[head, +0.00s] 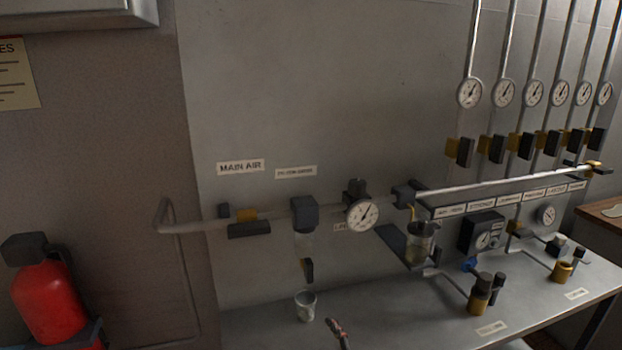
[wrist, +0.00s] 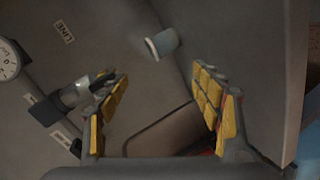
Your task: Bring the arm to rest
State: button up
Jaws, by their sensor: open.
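My gripper (wrist: 158,88) shows in the wrist view with its two yellow-padded fingers spread wide apart. Nothing is between the pads, and the gripper is empty. A small pale cup (wrist: 163,43) shows beyond the fingertips, apart from them. In the head view the cup (head: 306,306) stands upright on the grey bench, near its left end. The arm is not clearly seen in the head view. A small dark and reddish tip shows at the bottom edge beside the cup; I cannot tell what it is.
A metal bench (head: 400,322) runs along the wall. Above it are an air pipe (head: 192,226), a round gauge (head: 362,214), a filter (head: 304,216) and a clear bowl (head: 421,243). Brass-coloured fittings (head: 480,296) stand at right. A red extinguisher (head: 48,302) is at far left.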

jog(key=s+f+m+g, duration=0.1)
jog(key=s+f+m, duration=0.1)
jog(key=shift+d+f+g+h, duration=0.2)
jog(key=shift+f+g+h, duration=0.1)
jog(key=shift+g, duration=0.1)
jog(key=s+d+m+g+h, duration=0.2)
jog(key=s+d+m+g, duration=0.45)
jog(key=s+m, duration=0.4)
jog(key=s+d+r+m+p, duration=0.1)
jog(key=s+d+r+m, duration=0.1)
jog(key=s+d+r, duration=0.2)
jog(key=s+d+r+m+h+p, duration=0.1)
jog(key=s+d+r, duration=0.3)
jog(key=r, duration=0.6)
jog(key=shift+s+d+m+h, duration=0.3)
jog(key=shift+s+m, duration=0.3)
jog(key=shift+m, duration=0.05)
